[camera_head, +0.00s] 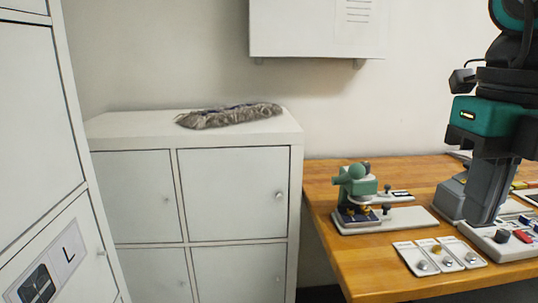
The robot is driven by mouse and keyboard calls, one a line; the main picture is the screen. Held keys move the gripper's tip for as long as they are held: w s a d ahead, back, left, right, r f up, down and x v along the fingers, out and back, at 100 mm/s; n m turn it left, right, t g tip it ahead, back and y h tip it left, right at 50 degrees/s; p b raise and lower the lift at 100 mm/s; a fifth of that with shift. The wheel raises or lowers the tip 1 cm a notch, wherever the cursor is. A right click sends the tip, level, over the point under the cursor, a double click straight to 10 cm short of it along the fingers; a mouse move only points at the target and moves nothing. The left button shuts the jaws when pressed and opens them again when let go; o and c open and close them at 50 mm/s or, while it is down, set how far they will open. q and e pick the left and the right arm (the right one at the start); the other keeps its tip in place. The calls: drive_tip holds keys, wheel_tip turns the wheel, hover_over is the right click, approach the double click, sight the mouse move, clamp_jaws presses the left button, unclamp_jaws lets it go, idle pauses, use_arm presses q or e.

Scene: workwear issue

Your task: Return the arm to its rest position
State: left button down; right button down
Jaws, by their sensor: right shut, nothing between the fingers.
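My right gripper (480,217) is at the right of the head view, at the end of my dark and teal arm. Its grey fingers point down and are shut with nothing between them. My left gripper is out of view.
A small green press (358,183) stands on the table, left of the gripper. Several small pale plates with studs (421,265) lie at the front edge. A white cabinet (232,193) carries a grey fluffy piece (228,116). A tall locker (35,110) stands left.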

drive_tip(key=w+d+f+m+t+y, duration=0.25)
drive_tip(key=f+m+t, duration=0.25)
drive_tip(key=f+m, duration=0.25)
drive_tip(key=w+d+f+m+t+y, duration=0.25)
drive_tip(key=f+m+t, duration=0.3)
drive_tip(key=f, duration=0.35)
drive_tip(key=w+d+f+m+t+y, duration=0.2)
drive_tip(key=d+f+m+t+y, duration=0.2)
drive_tip(key=f+m, duration=0.35)
drive_tip(key=s+a+f+m+h, duration=0.25)
drive_tip(key=f+m, duration=0.25)
drive_tip(key=f, duration=0.3)
drive_tip(key=s+a+f+m+h, duration=0.25)
drive_tip(key=f+m+h, duration=0.2)
drive_tip(key=f, duration=0.35)
drive_tip(key=s+a+f+m+g, duration=0.3)
drive_tip(key=s+a+f, duration=0.3)
drive_tip(key=a, duration=0.3)
drive_tip(key=shift+s+a+f+m+g, duration=0.35)
drive_tip(key=shift+a+f+m, duration=0.05)
drive_tip(key=shift+f+m, duration=0.3)
